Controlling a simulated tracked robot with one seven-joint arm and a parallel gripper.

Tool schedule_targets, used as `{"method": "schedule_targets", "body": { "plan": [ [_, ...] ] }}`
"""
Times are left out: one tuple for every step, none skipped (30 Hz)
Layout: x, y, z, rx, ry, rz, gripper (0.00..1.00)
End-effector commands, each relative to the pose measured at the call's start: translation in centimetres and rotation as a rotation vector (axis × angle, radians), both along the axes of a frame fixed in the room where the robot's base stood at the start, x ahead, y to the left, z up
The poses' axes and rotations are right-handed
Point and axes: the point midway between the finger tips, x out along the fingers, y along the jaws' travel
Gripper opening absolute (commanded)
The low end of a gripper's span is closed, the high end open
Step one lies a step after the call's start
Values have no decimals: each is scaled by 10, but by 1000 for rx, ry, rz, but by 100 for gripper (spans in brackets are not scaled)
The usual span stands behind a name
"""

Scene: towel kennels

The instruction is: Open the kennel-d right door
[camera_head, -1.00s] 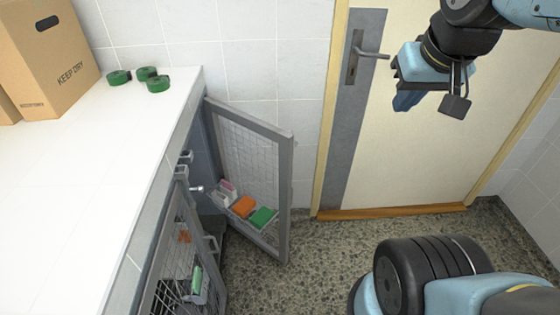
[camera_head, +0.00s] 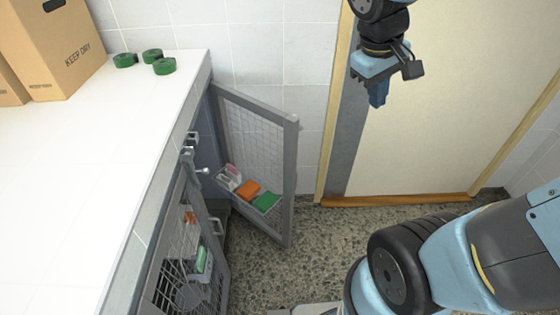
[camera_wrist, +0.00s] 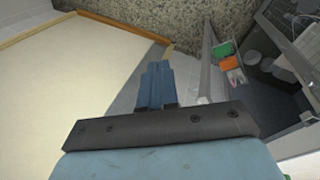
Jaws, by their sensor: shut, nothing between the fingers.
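The kennel's right mesh door (camera_head: 258,150) stands swung open from the cabinet front, out over the floor. A holder on the door's inner side carries an orange item (camera_head: 247,190) and a green item (camera_head: 265,202). My gripper (camera_head: 377,100) is shut and empty, pointing down in front of the cream room door, to the right of the mesh door and apart from it. In the wrist view my gripper (camera_wrist: 155,70) shows its blue fingers together, with the mesh door's frame (camera_wrist: 205,75) to their right. Another mesh door (camera_head: 183,250) is at the near cabinet front.
The white counter (camera_head: 80,150) holds a cardboard box (camera_head: 72,60) and green tape rolls (camera_head: 160,66). The cream room door (camera_head: 430,130) is behind my gripper. The speckled floor (camera_head: 310,240) is clear between the mesh door and my arm.

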Motion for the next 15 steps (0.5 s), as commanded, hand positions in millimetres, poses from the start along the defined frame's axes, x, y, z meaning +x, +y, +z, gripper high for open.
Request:
{"method": "schedule_targets", "body": {
  "plan": [
    [7, 5, -8, -40, 41, 41, 0],
    [11, 7, -12, -64, 60, 63, 0],
    [16, 10, -18, -96, 86, 94, 0],
    [20, 12, -22, -122, 105, 118, 0],
    [24, 14, -27, -146, 125, 141, 0],
    [29, 18, -32, -178, 149, 172, 0],
    [33, 20, -36, -203, 166, 197, 0],
    [37, 23, -41, -227, 184, 220, 0],
    [41, 27, -47, -260, 206, 252, 0],
    [45, 30, -51, -286, 224, 276, 0],
    [49, 33, -56, -311, 240, 302, 0],
    [53, 38, -62, -344, 261, 335, 0],
    [57, 41, -67, -369, 276, 360, 0],
    [61, 45, -71, -395, 291, 386, 0],
    [65, 50, -78, -428, 310, 419, 0]
  ]
}}
